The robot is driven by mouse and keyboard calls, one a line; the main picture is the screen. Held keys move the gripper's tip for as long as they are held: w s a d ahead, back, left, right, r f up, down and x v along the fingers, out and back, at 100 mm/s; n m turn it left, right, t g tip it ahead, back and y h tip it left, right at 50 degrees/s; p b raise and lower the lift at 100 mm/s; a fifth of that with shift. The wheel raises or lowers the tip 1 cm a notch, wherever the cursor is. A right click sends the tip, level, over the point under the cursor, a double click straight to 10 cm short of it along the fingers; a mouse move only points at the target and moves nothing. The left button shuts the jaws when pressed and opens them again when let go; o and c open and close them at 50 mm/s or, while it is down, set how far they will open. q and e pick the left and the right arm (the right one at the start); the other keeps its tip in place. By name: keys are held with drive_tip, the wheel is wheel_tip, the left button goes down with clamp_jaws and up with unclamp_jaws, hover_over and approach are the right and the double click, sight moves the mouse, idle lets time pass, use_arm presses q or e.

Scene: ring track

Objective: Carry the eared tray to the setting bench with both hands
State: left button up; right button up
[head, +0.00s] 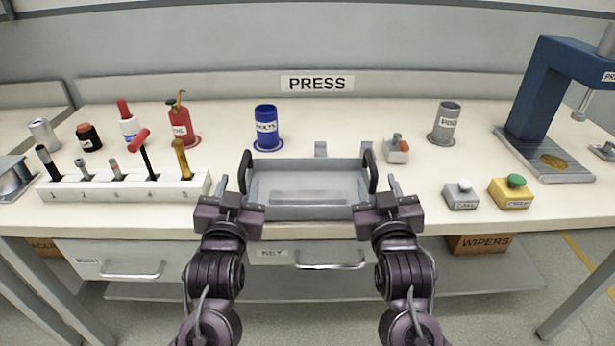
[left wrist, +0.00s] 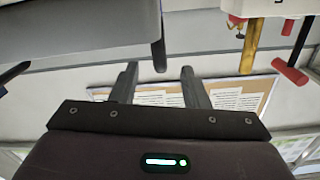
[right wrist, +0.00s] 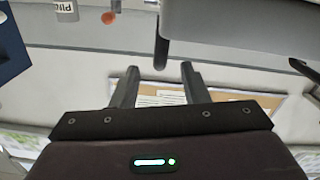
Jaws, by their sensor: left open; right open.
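The eared tray (head: 310,211) is a grey, shallow, empty-looking tray at the front middle of the bench under the PRESS sign. It has an upright black ear at each end, the left ear (head: 245,170) and the right ear (head: 371,172). My left gripper (head: 232,187) is open beside the left ear. In the left wrist view the ear (left wrist: 158,52) lines up with the gap between the fingers. My right gripper (head: 383,187) is open beside the right ear, likewise lined up in the right wrist view (right wrist: 161,52). Neither holds anything. I cannot identify the setting bench here.
A numbered white rack (head: 125,187) with tools stands to the left. Blue bolts (head: 266,128) and grey pins (head: 445,123) containers stand behind. A grey button box (head: 461,196), a yellow one (head: 513,194) and a blue press (head: 545,95) are to the right. Drawers lie below the bench edge.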

sight(244, 164)
use_arm(q)
drive_tip(key=shift+w, duration=0.15)
use_arm(e)
drive_tip(key=shift+w, duration=0.1)
use_arm(q)
drive_tip(key=shift+s+r, duration=0.15)
drive_tip(key=shift+s, duration=0.15)
use_arm(e)
drive_tip(key=shift+s+r, duration=0.2)
drive_tip(key=shift+s, duration=0.1)
use_arm(q)
drive_tip(key=shift+w, duration=3.95)
use_arm(e)
drive_tip(key=shift+w+f, duration=0.1)
drive_tip(key=shift+w, duration=3.85)
use_arm(q)
drive_tip(key=shift+c, duration=0.3)
use_arm(e)
drive_tip(key=shift+c, duration=0.3)
use_arm(q)
clamp_jaws()
use_arm(e)
clamp_jaws()
